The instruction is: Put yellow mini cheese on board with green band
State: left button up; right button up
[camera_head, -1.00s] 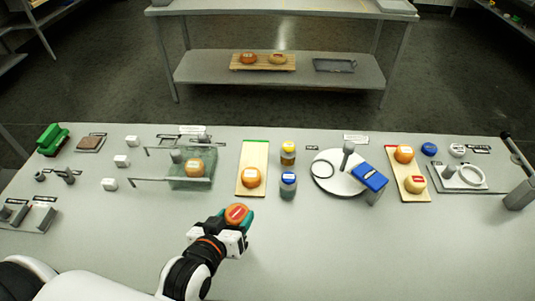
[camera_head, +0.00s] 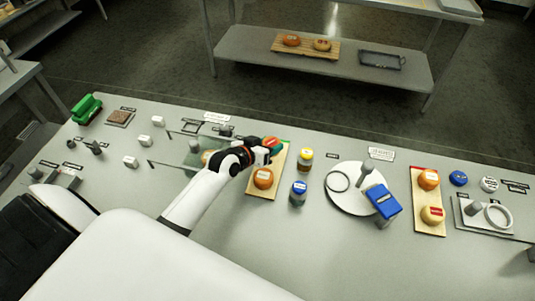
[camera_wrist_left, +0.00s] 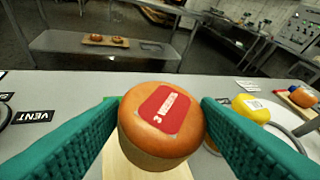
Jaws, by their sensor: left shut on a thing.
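My left gripper (camera_head: 268,147) is shut on a small orange cheese with a red label (camera_wrist_left: 160,125), gripped between its teal fingers. It is at the far part of the wooden board with the green band (camera_head: 283,165); the board also shows below the cheese in the wrist view (camera_wrist_left: 116,160). I cannot tell whether the held cheese touches the board. An orange cheese with a white label (camera_head: 263,178) sits on the near part of this board. The green band is mostly hidden by the gripper. My right gripper is not in view.
A yellow-lidded jar (camera_head: 305,158) and a blue-lidded jar (camera_head: 298,192) stand just right of the board. A round white stand (camera_head: 345,200) with a blue block is further right. Another board (camera_head: 428,192) holds an orange and a paler yellow cheese.

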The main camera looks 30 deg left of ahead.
pick_arm(q)
jog(key=shift+f, duration=2.05)
jog(key=shift+f, duration=0.15)
jog(key=o, duration=1)
jog(key=shift+o, duration=0.2)
jog(key=v, duration=1.2)
jog(key=shift+b, duration=0.45)
jog(key=shift+s, duration=0.1)
